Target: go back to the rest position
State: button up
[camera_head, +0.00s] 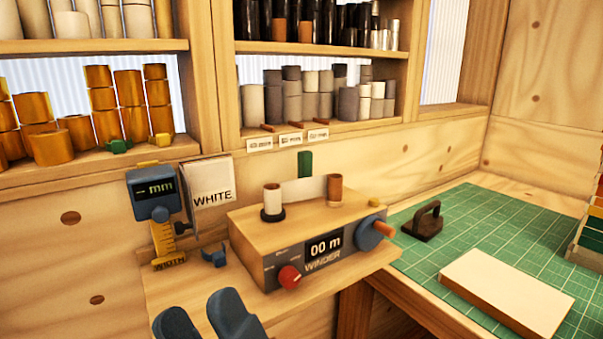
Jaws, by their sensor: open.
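My gripper (206,312) shows at the bottom edge, left of centre, with its two dark blue fingers apart and nothing between them. It is in front of the small wooden shelf (190,285) that bears the winder. The winder (310,248) is a wooden box with a grey front, a display reading "00 m", a red knob and a blue crank wheel. On its top stand a white roll (272,198) on a dark base and a brown core (334,188), with a pale strip between them. The rest of my arm is out of view.
A blue gauge marked "mm" (153,195) and a "WHITE" card (210,182) stand left of the winder. Shelves (120,47) behind hold gold, grey and black rolls. At right, a green mat (480,215) carries a dark handled weight (423,221) and a pale block (507,290).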

jog(key=s+d+f+m+t+h, duration=0.35)
jog(key=d+f+m+h, duration=0.4)
jog(key=m+h, duration=0.25)
jog(key=s+d+f+m+t+h, duration=0.2)
jog(key=s+d+f+m+h, duration=0.4)
jog(key=d+m+h, duration=0.4)
jog(key=s+d+f+m+g+h, duration=0.2)
jog(key=s+d+f+g, duration=0.1)
jog(key=s+d, duration=0.2)
jog(key=s+d+f+m+g+h, duration=0.2)
jog(key=s+d+f+m+g, duration=0.1)
jog(key=s+d, duration=0.3)
jog(key=s, duration=0.2)
jog(key=shift+s+f+g+h, duration=0.3)
jog(key=shift+s+f+g, duration=0.05)
jog(key=shift+s+f, duration=0.05)
